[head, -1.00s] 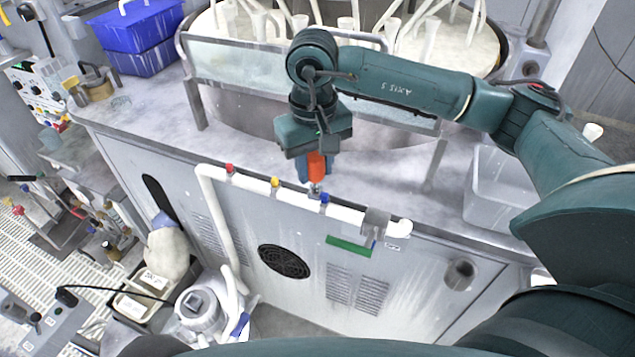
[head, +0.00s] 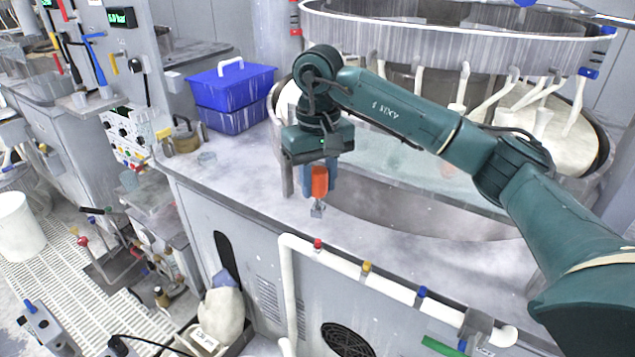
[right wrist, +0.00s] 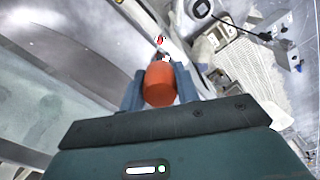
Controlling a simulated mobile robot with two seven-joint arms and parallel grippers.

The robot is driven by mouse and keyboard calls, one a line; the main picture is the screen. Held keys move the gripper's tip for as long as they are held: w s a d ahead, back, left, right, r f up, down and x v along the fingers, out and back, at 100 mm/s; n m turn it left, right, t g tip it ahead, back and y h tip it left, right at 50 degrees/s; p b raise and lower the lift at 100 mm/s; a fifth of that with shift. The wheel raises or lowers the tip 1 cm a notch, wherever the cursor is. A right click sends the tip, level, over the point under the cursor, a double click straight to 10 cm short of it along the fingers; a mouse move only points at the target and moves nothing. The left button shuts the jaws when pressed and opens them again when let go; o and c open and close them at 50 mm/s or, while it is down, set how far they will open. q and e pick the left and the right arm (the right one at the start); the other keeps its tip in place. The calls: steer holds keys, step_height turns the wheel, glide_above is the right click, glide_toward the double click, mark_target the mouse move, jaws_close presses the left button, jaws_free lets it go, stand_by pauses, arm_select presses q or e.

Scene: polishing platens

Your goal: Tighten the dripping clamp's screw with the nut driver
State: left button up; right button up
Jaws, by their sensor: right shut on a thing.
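My right gripper (head: 319,178) is shut on the orange handle of the nut driver (head: 319,181), which hangs tip down near the front edge of the counter. The handle also shows between the fingers in the right wrist view (right wrist: 160,84). A white pipe (head: 340,263) runs along the cabinet front and carries a red clamp screw (head: 318,244), a yellow one (head: 367,267) and a blue one (head: 422,292). The driver's tip is above the red screw and apart from it. I cannot see which clamp drips. My left gripper is not in view.
The round polisher (head: 450,38) with hanging white tubes stands behind my right arm. A blue lidded box (head: 232,85) sits at the back left of the counter. A green strip (head: 442,346) is below the pipe. The counter left of the driver is mostly clear.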

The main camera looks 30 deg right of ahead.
mark_target(318, 207)
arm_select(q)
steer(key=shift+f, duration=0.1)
arm_select(e)
steer(key=shift+f+b, duration=0.5)
step_height(318, 207, down, 3)
steer(key=shift+f+b, duration=0.1)
steer(key=shift+b, duration=1.15)
steer(key=shift+f+b, duration=0.45)
steer(key=shift+f, duration=0.35)
arm_select(q)
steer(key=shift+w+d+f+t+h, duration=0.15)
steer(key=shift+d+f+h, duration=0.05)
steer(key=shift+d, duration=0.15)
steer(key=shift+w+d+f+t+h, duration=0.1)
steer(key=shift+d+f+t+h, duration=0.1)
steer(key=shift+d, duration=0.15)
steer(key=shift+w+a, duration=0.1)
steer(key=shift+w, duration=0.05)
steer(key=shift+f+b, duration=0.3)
steer(key=shift+b, duration=0.1)
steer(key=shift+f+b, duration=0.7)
steer(key=shift+b, duration=0.25)
arm_select(e)
steer(key=shift+f, duration=1.25)
